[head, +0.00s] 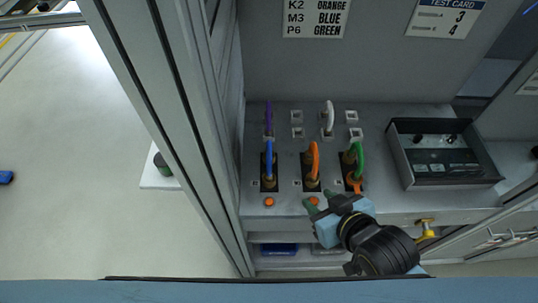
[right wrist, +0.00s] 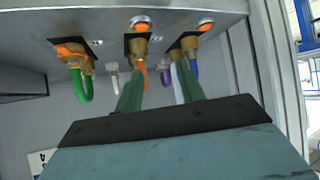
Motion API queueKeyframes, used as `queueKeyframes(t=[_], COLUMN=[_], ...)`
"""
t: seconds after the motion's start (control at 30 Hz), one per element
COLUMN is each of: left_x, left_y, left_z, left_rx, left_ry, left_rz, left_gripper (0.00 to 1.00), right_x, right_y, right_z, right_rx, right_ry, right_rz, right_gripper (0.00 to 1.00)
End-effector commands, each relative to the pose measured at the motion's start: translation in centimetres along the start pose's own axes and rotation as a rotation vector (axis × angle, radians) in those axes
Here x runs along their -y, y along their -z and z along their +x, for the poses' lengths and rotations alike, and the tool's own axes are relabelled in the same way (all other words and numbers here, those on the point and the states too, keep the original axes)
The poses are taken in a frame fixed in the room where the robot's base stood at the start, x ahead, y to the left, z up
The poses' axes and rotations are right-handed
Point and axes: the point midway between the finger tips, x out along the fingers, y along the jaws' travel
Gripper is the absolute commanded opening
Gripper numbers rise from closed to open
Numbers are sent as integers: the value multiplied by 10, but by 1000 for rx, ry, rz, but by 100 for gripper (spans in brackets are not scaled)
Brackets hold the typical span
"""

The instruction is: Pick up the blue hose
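The blue hose (head: 269,158) is a short upright loop in a brass fitting on a black plate, at the left of the panel's front row in the head view. In the right wrist view, a bit of blue hose (right wrist: 195,69) shows at the right, partly behind a green finger. My right gripper (head: 321,202) is in front of the panel, right of and nearer than the blue hose, below the orange hose. Its green fingers (right wrist: 160,92) are apart, with nothing seen held between them. My left gripper is not in view.
An orange hose (head: 314,160) and a green hose (head: 358,160) stand right of the blue one. A purple hose (head: 268,118) and a white hose (head: 329,116) are behind. A dark tray (head: 403,165) lies at right. A grey frame post (head: 172,120) rises at left.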

Motion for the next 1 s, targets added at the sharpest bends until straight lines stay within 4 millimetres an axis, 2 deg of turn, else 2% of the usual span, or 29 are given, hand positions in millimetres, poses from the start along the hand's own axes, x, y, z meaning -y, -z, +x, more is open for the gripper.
queueKeyframes(t=[0.2,0.33,0.47,0.7,1.0], left_x=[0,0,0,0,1], left_y=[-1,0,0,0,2], left_z=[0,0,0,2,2], left_rx=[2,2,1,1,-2], left_ry=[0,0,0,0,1], left_rz=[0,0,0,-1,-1], left_gripper=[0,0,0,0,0], right_x=[32,44,48,55,58], right_y=[25,33,39,50,57], right_z=[9,11,27,70,93], right_rx=[-190,-252,-266,-264,-262], right_ry=[104,141,148,147,148], right_rz=[-53,-64,-65,-65,-65], right_gripper=[39,39,39,39,39])
